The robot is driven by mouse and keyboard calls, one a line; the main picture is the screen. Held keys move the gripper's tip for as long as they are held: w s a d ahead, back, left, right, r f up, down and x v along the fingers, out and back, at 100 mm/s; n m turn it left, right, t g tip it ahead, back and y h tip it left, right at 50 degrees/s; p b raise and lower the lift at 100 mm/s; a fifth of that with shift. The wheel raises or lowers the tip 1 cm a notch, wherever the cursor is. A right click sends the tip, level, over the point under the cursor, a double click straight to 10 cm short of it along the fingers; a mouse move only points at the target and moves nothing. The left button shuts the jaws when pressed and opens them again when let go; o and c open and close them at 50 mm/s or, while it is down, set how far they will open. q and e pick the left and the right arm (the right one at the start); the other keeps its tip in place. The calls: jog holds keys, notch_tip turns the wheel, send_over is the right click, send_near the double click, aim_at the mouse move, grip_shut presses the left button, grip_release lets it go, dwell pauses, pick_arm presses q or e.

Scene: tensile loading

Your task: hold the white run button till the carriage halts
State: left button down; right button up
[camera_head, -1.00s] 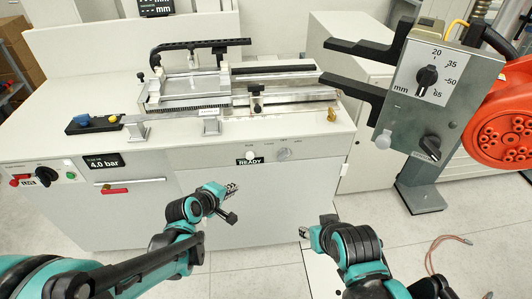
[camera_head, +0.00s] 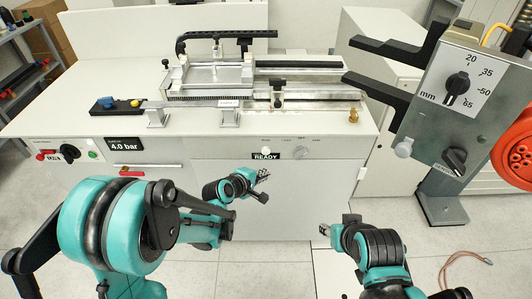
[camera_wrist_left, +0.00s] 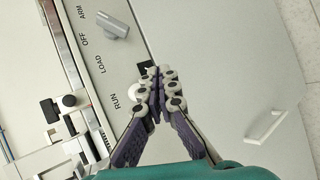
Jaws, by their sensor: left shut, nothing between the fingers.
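The white run button (camera_head: 266,150) is a small white spot above the READY display on the machine's front panel. In the left wrist view the button (camera_wrist_left: 134,99) shows by the word RUN, partly hidden behind my fingers. My left gripper (camera_head: 264,176) is shut and empty, just below the READY display. In its wrist view the closed fingertips (camera_wrist_left: 155,75) appear beside the button; contact cannot be told. The carriage (camera_head: 205,78) appears to be the framed plate on top of the machine. My right gripper (camera_head: 325,231) is low at right, apart from the panel; its jaws are unclear.
A grey rotary knob marked LOAD, OFF, ARM (camera_wrist_left: 112,25) is close to the button. The READY display (camera_head: 266,156) lies below the button. A 4.0 bar readout (camera_head: 125,144) and red switch are at left. A grey dial box (camera_head: 450,100) with black prongs stands at right.

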aim_at(266, 151)
pick_arm(q)
jog(key=w, duration=0.6)
jog(key=shift+w, duration=0.4)
dwell(1.1)
jog(key=shift+w, duration=0.45)
